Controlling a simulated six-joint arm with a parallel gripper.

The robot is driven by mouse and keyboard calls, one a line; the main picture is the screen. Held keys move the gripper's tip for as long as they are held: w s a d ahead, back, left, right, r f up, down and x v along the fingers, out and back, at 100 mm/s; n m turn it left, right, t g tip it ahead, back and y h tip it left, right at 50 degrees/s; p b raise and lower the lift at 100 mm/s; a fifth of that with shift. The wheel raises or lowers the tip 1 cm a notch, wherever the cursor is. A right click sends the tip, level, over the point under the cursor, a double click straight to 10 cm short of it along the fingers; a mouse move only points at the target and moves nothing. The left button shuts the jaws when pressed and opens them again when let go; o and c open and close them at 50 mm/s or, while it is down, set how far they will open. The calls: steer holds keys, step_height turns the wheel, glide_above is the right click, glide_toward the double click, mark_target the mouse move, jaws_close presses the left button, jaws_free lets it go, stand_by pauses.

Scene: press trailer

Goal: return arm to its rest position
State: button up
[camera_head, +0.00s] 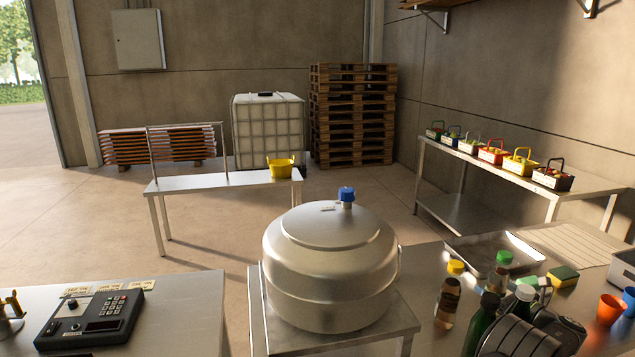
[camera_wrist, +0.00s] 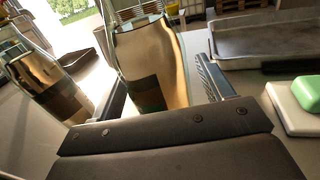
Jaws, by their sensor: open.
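My gripper (camera_wrist: 155,58) shows in the wrist view with its two dark fingers spread apart. An amber bottle (camera_wrist: 152,62) with a dark label stands upright in the view between the fingers; I cannot tell whether it lies within their reach or beyond. A second amber bottle (camera_wrist: 48,85) stands to the left, outside the fingers. In the head view, dark parts of my arm fill the lower right near the bottles, and the fingertips cannot be made out there.
Around it stand a yellow-capped bottle (camera_head: 447,298), green bottles (camera_head: 484,322), a sponge (camera_head: 563,277), cups (camera_head: 609,309) and a metal tray (camera_head: 482,250). A large steel vessel (camera_head: 330,270) with a blue cap stands to the left. The near-left table holds a keypad device (camera_head: 92,318).

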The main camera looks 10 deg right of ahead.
mark_target(500, 252)
steer(key=shift+w+r, duration=0.3)
steer(key=shift+w, duration=0.2)
step_height(500, 252, up, 10)
steer(key=shift+a+f, duration=0.1)
steer(key=shift+w+a+r, duration=0.4)
steer(key=shift+w+r, duration=0.05)
steer(key=shift+r, duration=0.15)
steer(key=shift+w+a+r, duration=0.4)
steer(key=shift+r, duration=0.15)
